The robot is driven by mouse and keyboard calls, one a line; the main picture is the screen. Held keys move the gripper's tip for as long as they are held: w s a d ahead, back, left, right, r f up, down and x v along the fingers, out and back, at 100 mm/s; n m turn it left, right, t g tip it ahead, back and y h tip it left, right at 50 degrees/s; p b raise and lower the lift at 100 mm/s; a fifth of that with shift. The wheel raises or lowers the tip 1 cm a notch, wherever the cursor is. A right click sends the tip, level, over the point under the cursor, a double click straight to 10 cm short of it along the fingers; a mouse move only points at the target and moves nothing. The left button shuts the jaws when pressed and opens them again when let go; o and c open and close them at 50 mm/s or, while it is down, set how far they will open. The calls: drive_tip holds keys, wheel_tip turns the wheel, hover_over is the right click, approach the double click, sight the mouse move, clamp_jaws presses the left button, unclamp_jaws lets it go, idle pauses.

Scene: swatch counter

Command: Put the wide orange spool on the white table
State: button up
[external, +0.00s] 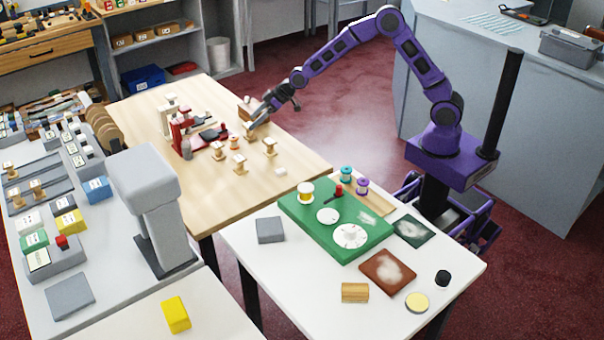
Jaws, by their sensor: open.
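My gripper (256,122) is open at the back right of the wooden table (215,210), low over its top. A small spool with an orange-brown middle (249,131) stands just in front of it; I cannot tell whether they touch. Another orange-brown spool (233,141) and two pale wooden spools (240,163) stand nearby, upright. I cannot tell for sure which one is the wide orange spool. The white table (290,298) is at the front right. A yellow-orange spool (305,194) stands there on a green board (300,217).
A red and black device (183,135) stands left of the spools. Teal (346,174) and purple (361,186) spools stand at the white table's back edge. The board also holds white discs (350,236). A grey block (270,230) and brown pad (387,271) sit nearby; the white table's front left is clear.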

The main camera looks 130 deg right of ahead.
idle(0.3)
wheel_tip(320, 180, up, 6)
drive_tip(key=g+y+p, duration=0.2)
drive_tip(key=p, duration=0.1)
approach(234, 137)
drive_tip(key=x, duration=0.3)
drive_tip(key=b+x, duration=0.1)
drive_tip(key=shift+w+a+f, duration=0.2)
drive_tip(key=shift+w+f, duration=0.1)
drive_tip(key=shift+f, duration=0.05)
drive_tip(key=shift+x, duration=2.9)
drive_tip(key=shift+s+d, duration=0.15)
drive_tip(key=shift+d, duration=0.05)
clamp_jaws()
